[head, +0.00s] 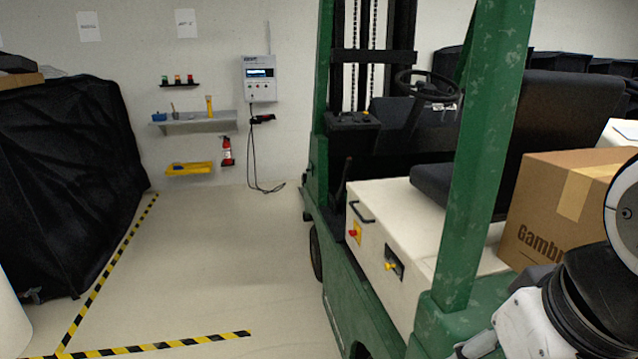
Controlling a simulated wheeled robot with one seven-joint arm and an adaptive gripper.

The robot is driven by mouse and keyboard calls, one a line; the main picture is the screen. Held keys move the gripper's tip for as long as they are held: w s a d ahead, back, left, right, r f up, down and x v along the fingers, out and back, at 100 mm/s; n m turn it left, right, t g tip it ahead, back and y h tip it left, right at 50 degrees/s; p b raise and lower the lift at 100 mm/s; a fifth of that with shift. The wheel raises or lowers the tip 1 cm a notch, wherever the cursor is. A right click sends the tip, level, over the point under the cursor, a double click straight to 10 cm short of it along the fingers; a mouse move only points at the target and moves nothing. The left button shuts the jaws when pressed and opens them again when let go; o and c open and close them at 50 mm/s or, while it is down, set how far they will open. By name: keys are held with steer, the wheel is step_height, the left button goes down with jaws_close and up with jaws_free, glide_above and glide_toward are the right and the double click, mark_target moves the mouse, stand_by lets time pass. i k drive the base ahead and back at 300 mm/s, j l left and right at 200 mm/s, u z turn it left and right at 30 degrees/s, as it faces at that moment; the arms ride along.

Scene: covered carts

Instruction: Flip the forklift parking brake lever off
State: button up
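The green forklift (487,110) stands at the right, with its mast at the back and a black seat (432,185). A thin dark upright lever (344,180) rises beside the white side box (392,212), near the front. On that box's side are a red knob on a yellow plate (356,231) and a yellow-tipped handle (391,266) on a dark plate. I cannot tell which one is the parking brake lever, or its setting. My arm shows at the lower right, clear of these controls; its fingertips cannot be made out, so the gripper's opening is unclear.
A cardboard box (555,205) sits behind the seat near my arm. A green post crosses in front of the seat. Open floor (225,270) lies left of the forklift, with yellow-black tape and a black covered cart (70,180). Shelves and a charger (260,78) are on the wall.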

mark_target(340, 194)
steer(key=i+j+u, duration=0.25)
steer(key=i+u, duration=0.25)
steer(key=i+j+u, duration=0.1)
steer(key=i+u, duration=0.2)
steer(key=i, duration=1.1)
steer(key=i+z, duration=0.4)
steer(key=i+j+z, duration=0.2)
steer(key=z, duration=0.2)
steer(key=i+j+z, duration=0.75)
steer(key=k+l, duration=0.05)
